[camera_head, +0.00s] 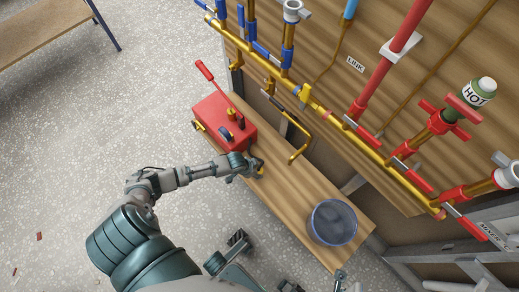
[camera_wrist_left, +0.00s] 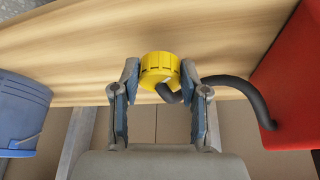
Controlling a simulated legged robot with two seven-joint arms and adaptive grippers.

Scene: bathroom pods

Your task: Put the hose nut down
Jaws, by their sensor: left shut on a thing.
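The yellow hose nut (camera_wrist_left: 160,70) is ribbed and sits between the two fingertips of my left gripper (camera_wrist_left: 158,82), which is shut on it. A black hose (camera_wrist_left: 255,100) runs from the nut to the red pump box (camera_wrist_left: 292,75) on the right of the wrist view. In the head view my left gripper (camera_head: 245,167) is at the near edge of the wooden bench (camera_head: 300,208), just below the red pump box (camera_head: 210,118). The nut shows there as a small yellow patch (camera_head: 261,171). I cannot tell whether it touches the bench.
A clear bluish bucket (camera_head: 332,223) stands at the bench's right end. A bent brass pipe (camera_head: 300,150) hangs over the bench's far edge. Behind is a panel of brass, blue and red pipes (camera_head: 350,125). The bench between nut and bucket is clear.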

